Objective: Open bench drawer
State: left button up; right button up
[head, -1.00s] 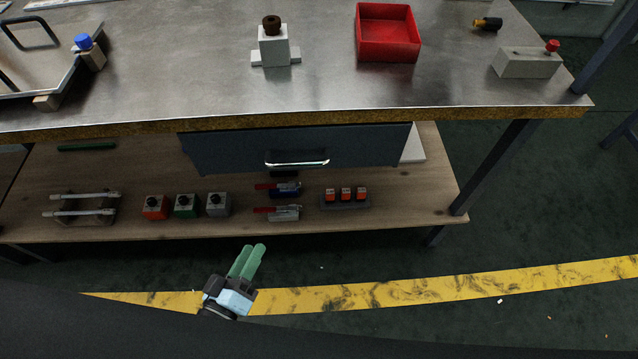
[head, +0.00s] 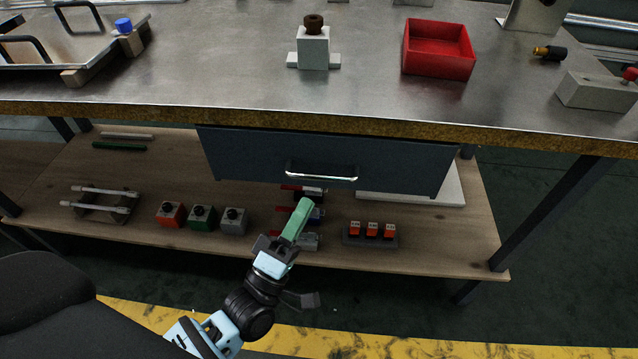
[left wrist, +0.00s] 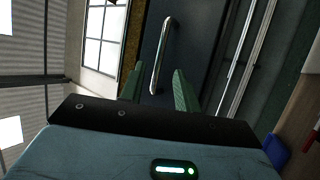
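The bench drawer (head: 240,155) has a dark blue-grey front hung under the worktop and looks closed. Its bright metal bar handle (head: 321,176) runs across the middle of the front. My left gripper (head: 303,204) is just below and slightly left of the handle, apart from it. In the left wrist view, the green fingers of the left gripper (left wrist: 157,85) are spread with nothing between them. The handle (left wrist: 164,55) lies ahead, roughly in line with the gap, against the dark drawer front (left wrist: 187,30). My right gripper is out of both views.
The metal worktop (head: 220,75) carries a red tray (head: 437,68) and a grey fixture (head: 313,52). The wooden lower shelf (head: 440,245) holds red, green and grey boxes, clamps behind my gripper, and a switch block (head: 370,237). Space in front of the drawer is open.

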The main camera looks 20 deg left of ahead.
aim_at(318, 185)
pick_arm(q)
jog(key=x, duration=0.5)
jog(key=shift+w+r, duration=0.15)
jog(key=shift+w, duration=0.2)
grip_shut()
